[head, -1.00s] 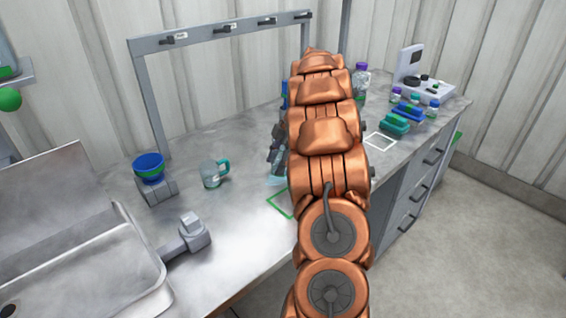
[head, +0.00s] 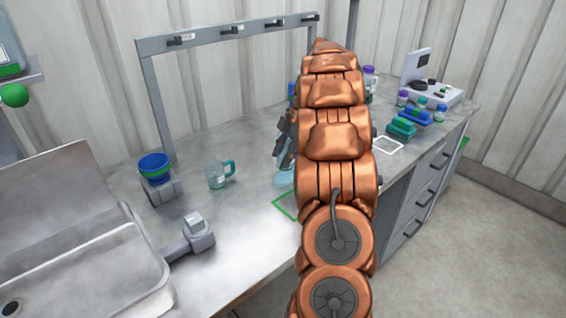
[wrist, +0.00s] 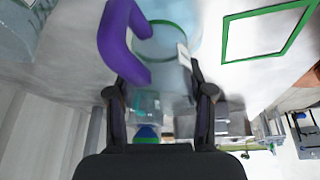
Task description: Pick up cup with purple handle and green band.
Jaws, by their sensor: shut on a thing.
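The cup with the purple handle and green band (wrist: 158,45) fills the upper middle of the wrist view. It has a clear bluish body, a green band and a thick purple handle on its left. My gripper (wrist: 163,78) is shut on this cup, with one dark finger on each side. In the head view my gripper (head: 284,145) is mostly hidden behind my copper arm. A pale part of the cup shows just below it, near a green square outline (head: 286,207) on the counter. Whether the cup touches the counter is unclear.
A clear mug with a teal handle (head: 217,177) stands left of my gripper. A blue and green bowl (head: 154,170) sits on a grey stand. A sink (head: 75,235) is at the left. Bottles and teal and blue items (head: 402,127) stand at the right.

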